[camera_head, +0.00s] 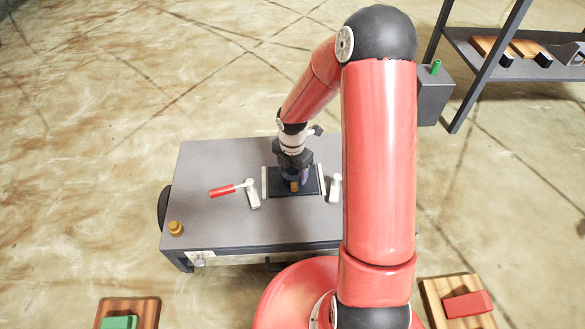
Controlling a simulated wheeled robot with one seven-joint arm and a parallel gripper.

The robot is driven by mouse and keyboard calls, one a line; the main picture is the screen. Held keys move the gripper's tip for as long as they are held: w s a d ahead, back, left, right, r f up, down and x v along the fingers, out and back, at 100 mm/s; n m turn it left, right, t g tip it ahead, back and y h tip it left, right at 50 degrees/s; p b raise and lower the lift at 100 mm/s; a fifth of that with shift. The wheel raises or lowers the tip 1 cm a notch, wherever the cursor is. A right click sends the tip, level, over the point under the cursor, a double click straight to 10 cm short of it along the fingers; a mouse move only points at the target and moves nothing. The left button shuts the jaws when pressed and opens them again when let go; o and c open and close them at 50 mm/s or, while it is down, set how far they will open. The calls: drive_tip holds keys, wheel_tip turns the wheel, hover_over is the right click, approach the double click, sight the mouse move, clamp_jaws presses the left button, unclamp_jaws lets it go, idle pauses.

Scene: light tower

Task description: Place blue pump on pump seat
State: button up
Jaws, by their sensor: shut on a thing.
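The blue pump (305,177) is mostly hidden below my gripper, with a little dark blue and a brass-coloured part showing. My gripper (293,169) points down at the middle of the grey table and is shut on the pump. The pump seat (311,187) appears to be the dark plate with pale side rails directly under it. I cannot tell whether the pump touches the plate.
The grey table (215,165) bears a red-handled lever clamp (225,190) left of the plate, another pale clamp (335,188) right of it, and a brass knob (175,228) at the front left. A shelf (480,62) stands at the back right.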

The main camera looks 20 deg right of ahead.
drive_tip(key=o, duration=1.9)
drive_tip(key=shift+c, duration=0.2)
